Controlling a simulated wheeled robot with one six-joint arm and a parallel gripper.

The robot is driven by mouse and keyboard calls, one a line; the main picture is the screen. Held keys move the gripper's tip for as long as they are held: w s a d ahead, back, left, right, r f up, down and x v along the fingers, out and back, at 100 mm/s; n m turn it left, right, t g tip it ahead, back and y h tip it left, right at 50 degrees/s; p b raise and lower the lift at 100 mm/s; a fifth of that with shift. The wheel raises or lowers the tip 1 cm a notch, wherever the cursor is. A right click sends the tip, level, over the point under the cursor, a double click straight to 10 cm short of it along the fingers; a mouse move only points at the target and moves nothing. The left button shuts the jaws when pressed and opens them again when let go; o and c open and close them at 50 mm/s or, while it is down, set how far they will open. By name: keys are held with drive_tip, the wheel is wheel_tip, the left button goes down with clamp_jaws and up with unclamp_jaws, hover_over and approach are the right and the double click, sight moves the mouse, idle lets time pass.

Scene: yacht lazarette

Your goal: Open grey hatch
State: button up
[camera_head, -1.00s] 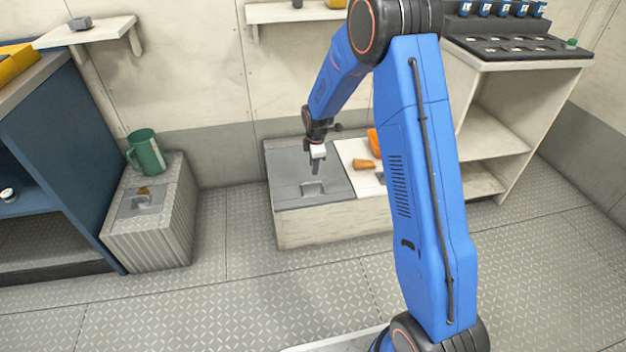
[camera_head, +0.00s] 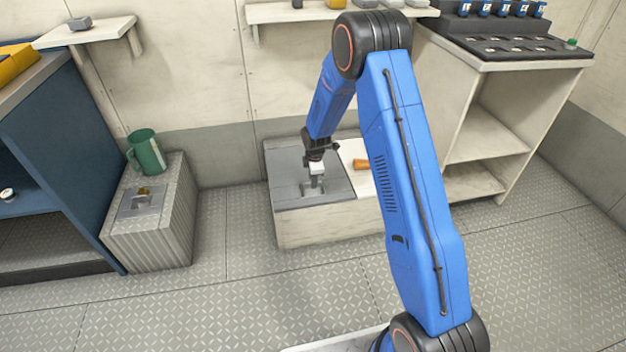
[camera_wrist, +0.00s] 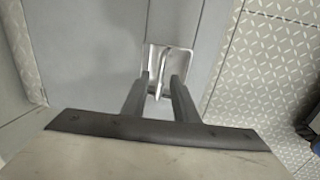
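The grey hatch (camera_head: 290,168) is a flat lid on the left part of a low pale locker against the wall. It lies flat and looks closed. A recessed metal handle (camera_wrist: 163,62) sits near its front edge. My gripper (camera_head: 315,185) points down over this recess. In the wrist view, my two dark fingers (camera_wrist: 161,85) stand apart, one on each side of the handle's bar, with a visible gap between them. I cannot tell whether they touch the bar.
A white top with an orange-brown object (camera_head: 361,163) lies right of the hatch, partly behind my arm. A ribbed box (camera_head: 165,235) with a green mug (camera_head: 146,152) stands left. A shelf unit (camera_head: 520,110) stands right. The floor in front is clear.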

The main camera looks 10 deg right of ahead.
clamp_jaws()
idle(1.3)
